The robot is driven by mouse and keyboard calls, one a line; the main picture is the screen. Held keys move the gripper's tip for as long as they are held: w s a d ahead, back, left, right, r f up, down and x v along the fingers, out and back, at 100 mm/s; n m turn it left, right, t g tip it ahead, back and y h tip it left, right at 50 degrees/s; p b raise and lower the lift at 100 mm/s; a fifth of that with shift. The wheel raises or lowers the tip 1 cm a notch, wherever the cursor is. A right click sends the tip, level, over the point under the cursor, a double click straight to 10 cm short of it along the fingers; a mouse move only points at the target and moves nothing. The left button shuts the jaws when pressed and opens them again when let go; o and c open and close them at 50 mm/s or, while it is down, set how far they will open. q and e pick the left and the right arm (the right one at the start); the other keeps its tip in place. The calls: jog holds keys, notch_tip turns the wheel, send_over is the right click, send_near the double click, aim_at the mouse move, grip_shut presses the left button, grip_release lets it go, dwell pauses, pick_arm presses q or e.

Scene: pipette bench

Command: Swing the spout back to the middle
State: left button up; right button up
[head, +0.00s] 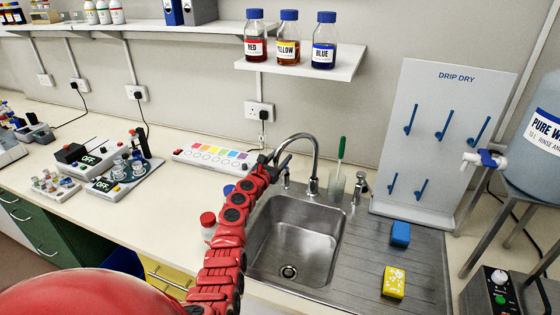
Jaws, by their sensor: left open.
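The chrome tap's spout (313,149) is a tall gooseneck at the back of the steel sink (300,238). Its arch points left, so its outlet end hangs near the basin's back left corner, not over the middle. My left gripper (273,160) is open at the outlet end of the spout. Its dark fingers overlap that end in the picture. I cannot tell whether they are around the spout, touching it or just beside it. My red arm hides part of the basin's left rim. My right gripper is not in view.
A beaker with a green-handled brush (338,175) and a small tap fitting (360,188) stand right of the spout. A blue sponge (400,234) and yellow sponge (394,282) lie on the drainer. A red-capped jar (208,225) stands left of my arm. A bottle shelf (300,63) hangs above.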

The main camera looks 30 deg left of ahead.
pick_arm(q)
jog(key=shift+w, duration=0.1)
jog(key=shift+c, duration=0.3)
grip_shut()
dwell(1.2)
